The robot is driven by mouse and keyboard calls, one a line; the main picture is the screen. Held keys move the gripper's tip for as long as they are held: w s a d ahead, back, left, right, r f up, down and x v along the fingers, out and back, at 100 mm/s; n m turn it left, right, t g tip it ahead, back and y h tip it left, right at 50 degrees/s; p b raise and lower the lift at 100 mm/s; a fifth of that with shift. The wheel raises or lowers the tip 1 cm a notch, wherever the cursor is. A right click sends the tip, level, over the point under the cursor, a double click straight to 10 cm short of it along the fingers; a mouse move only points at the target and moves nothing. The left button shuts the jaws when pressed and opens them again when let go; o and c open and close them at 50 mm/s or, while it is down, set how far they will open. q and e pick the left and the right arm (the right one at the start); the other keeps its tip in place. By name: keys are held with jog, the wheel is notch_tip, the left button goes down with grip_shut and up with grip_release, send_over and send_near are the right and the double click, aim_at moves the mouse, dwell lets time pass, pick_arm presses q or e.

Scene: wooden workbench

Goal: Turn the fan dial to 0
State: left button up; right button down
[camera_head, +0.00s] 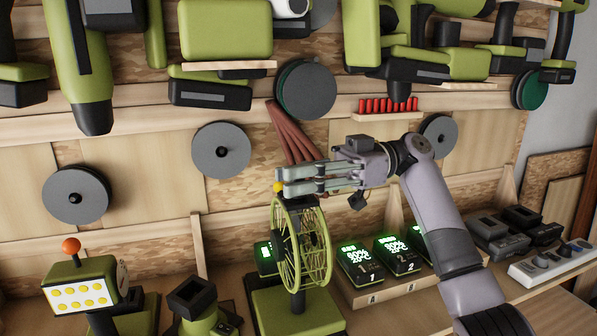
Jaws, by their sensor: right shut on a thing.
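The green fan (291,257) stands at the front middle of the bench on a square green base (275,305), its round cage seen nearly edge-on. A small yellow knob (278,187) shows at the top of the fan, at my fingertips. My right gripper (284,181) reaches in from the right, level above the cage, with its fingers shut on the yellow knob. The fingers hide part of the knob and the fan's top. I cannot read any dial marking or number. My left gripper is not in view.
Lit green battery chargers (361,262) stand right of the fan. A power strip (553,260) lies at the far right. A green box with yellow buttons and an orange ball (71,246) stands at left. Green power tools (80,60) and grey discs (221,149) hang on the wall.

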jog(key=shift+n+g+h, duration=0.4)
jog(key=shift+n+g, duration=0.2)
jog(key=shift+g, duration=0.2)
jog(key=shift+f+g+p, duration=0.1)
jog(key=shift+g+p, duration=0.2)
jog(key=c, duration=1.5)
grip_release()
jog(key=shift+a, duration=0.15)
jog(key=shift+o, duration=0.2)
jog(key=v, duration=0.7)
jog(key=shift+w+d, duration=0.15)
jog(key=shift+d, duration=0.15)
